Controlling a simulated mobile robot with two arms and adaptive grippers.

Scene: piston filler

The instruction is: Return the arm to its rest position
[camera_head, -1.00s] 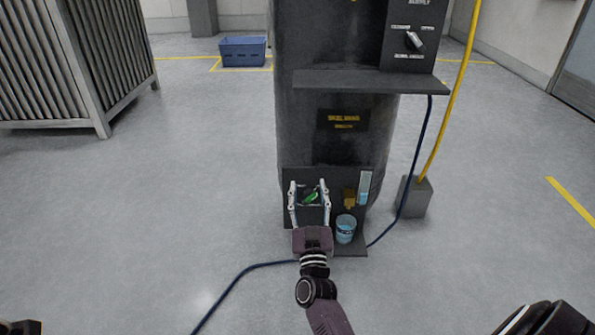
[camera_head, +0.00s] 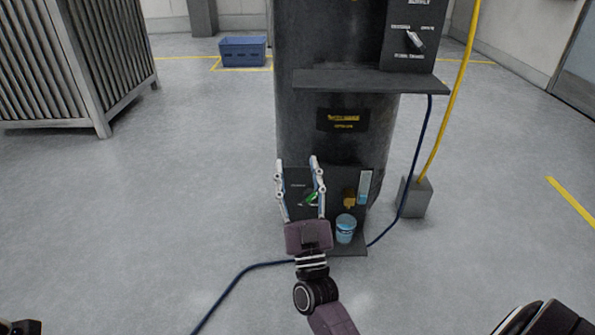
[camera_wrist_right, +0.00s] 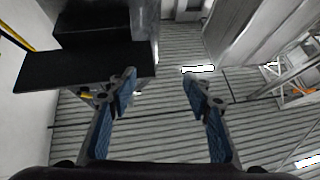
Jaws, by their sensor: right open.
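My right gripper (camera_head: 298,162) is open and empty in front of the lower panel of the dark piston filler (camera_head: 330,147). A small green part (camera_head: 311,197) on that panel shows between its fingers. In the right wrist view the two blue-padded fingers (camera_wrist_right: 158,78) stand wide apart with nothing between them, and that camera looks up toward the ceiling.
A blue and white cup (camera_head: 345,229) stands on the filler's low ledge, close right of my gripper. A shelf (camera_head: 370,81) juts out above. A yellow hose rises from a grey block (camera_head: 415,197). A blue crate (camera_head: 243,51) and slatted cabinet (camera_head: 45,60) stand behind; left floor is clear.

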